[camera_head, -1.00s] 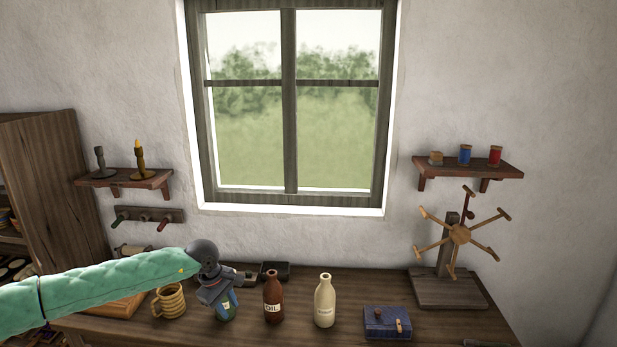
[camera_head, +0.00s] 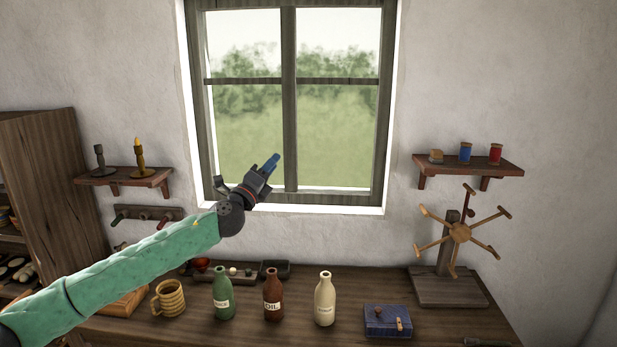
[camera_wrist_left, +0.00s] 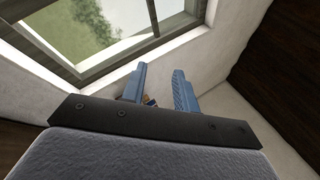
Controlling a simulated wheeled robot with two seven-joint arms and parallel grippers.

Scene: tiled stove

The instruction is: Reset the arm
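My left gripper (camera_head: 273,161) is raised in front of the lower part of the window, well above the table, pointing up and to the right. In the left wrist view its two blue fingers (camera_wrist_left: 159,72) stand apart with no held object visible between them. My green-sleeved left arm comes in from the lower left. A green bottle (camera_head: 223,295) stands upright on the table below the gripper, apart from it. My right gripper is not in view.
On the table (camera_head: 455,325) stand a mug (camera_head: 170,300), a brown oil bottle (camera_head: 273,298), a cream bottle (camera_head: 325,300), a blue box (camera_head: 388,322) and a wooden winder (camera_head: 449,260). Wall shelves hold candlesticks (camera_head: 139,160) and spools (camera_head: 465,154). The window (camera_head: 290,100) is behind the gripper.

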